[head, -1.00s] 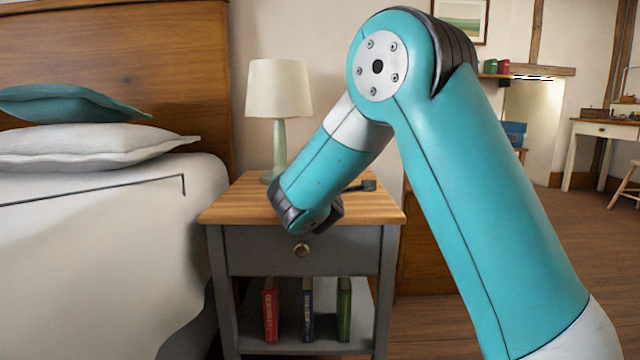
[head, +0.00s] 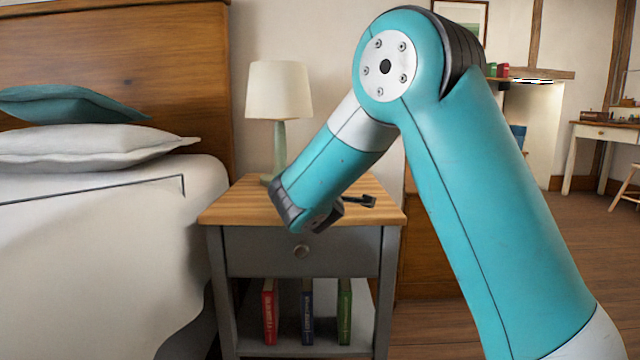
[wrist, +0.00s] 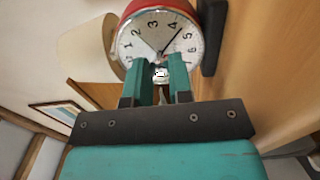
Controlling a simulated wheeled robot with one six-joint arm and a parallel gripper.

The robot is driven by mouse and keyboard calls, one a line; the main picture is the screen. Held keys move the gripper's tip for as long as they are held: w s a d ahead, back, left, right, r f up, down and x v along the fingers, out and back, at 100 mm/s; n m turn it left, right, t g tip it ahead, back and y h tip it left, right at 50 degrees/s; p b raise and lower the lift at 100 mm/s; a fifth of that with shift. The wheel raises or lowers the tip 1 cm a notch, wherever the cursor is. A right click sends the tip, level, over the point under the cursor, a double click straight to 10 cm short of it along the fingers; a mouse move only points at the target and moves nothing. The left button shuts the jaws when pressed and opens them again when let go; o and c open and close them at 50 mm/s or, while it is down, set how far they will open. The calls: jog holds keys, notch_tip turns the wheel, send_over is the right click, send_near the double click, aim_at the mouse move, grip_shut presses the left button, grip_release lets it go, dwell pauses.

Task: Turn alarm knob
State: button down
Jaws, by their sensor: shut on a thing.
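The alarm clock (wrist: 152,32) has a red case and a white dial with black numerals; it shows in the wrist view, its dial turned sideways. A small pale knob (wrist: 161,72) sits at the dial's near edge, between the teal fingers of my gripper (wrist: 160,85). The fingers are shut on it, one on each side. In the head view my arm hides the clock, the knob and the fingertips.
A lamp (head: 279,92) stands at the back left of the nightstand, close to my forearm. The bed (head: 95,250) is on the left. Books (head: 307,310) stand on the lower shelf. Open floor lies to the right. A dark block (wrist: 212,38) sits beside the clock in the wrist view.

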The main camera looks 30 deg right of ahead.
jog(key=c, duration=1)
grip_release()
jog(key=v, duration=1.7)
jog(key=shift+s+a, duration=0.2)
